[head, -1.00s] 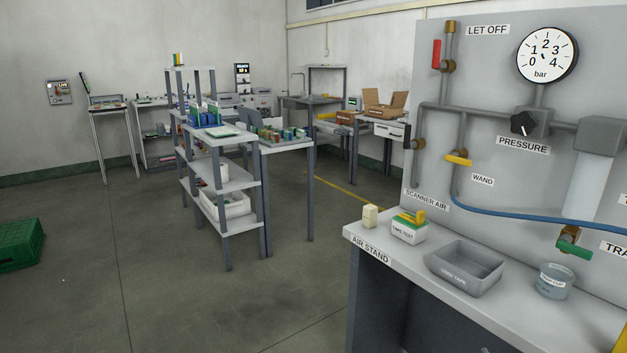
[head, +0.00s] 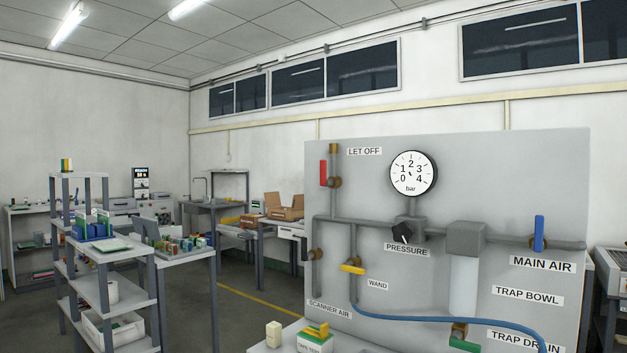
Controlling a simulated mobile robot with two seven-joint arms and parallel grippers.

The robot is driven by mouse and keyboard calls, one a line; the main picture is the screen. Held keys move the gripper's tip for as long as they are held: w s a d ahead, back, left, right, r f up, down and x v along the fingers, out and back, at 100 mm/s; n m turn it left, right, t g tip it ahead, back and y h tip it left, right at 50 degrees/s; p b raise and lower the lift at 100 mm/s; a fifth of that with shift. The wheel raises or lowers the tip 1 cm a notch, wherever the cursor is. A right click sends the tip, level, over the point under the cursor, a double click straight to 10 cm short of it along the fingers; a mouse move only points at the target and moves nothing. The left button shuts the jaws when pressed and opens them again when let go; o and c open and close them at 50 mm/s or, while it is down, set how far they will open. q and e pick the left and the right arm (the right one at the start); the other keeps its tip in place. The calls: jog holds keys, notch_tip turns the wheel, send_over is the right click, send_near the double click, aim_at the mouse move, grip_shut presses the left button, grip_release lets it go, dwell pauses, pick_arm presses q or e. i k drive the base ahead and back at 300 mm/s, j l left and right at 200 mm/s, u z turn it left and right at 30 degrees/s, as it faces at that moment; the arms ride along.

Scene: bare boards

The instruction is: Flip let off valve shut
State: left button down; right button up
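The let off valve has a red lever (head: 323,173) at the upper left of the grey panel, under the LET OFF label (head: 364,151). The lever stands upright, along the vertical pipe, beside its brass body (head: 334,182). The pressure gauge (head: 413,173) is right of it; its needle is too small to read surely. The black pressure knob (head: 401,232) sits below the gauge. Neither of my grippers shows in the head view.
The panel also carries a yellow wand lever (head: 352,268), a blue main air lever (head: 539,232), a green trap drain lever (head: 464,344) and a blue hose (head: 440,319). A shelf rack (head: 104,275) stands left. Floor shows between rack and panel.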

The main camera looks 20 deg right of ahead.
aim_at(323, 182)
jog(key=i+j+z, duration=0.1)
jog(key=z, duration=1.3)
jog(key=i+j+z, duration=0.1)
jog(key=j+z, duration=0.15)
jog(key=i+j+z, duration=0.1)
jog(key=j+z, duration=0.35)
jog(key=j, duration=0.2)
jog(key=i+j+z, duration=0.2)
jog(key=j, duration=0.25)
jog(key=j+z, duration=0.15)
jog(key=j, duration=0.25)
jog(key=j+z, duration=0.1)
jog(key=j, duration=1.55)
jog(key=k, duration=0.1)
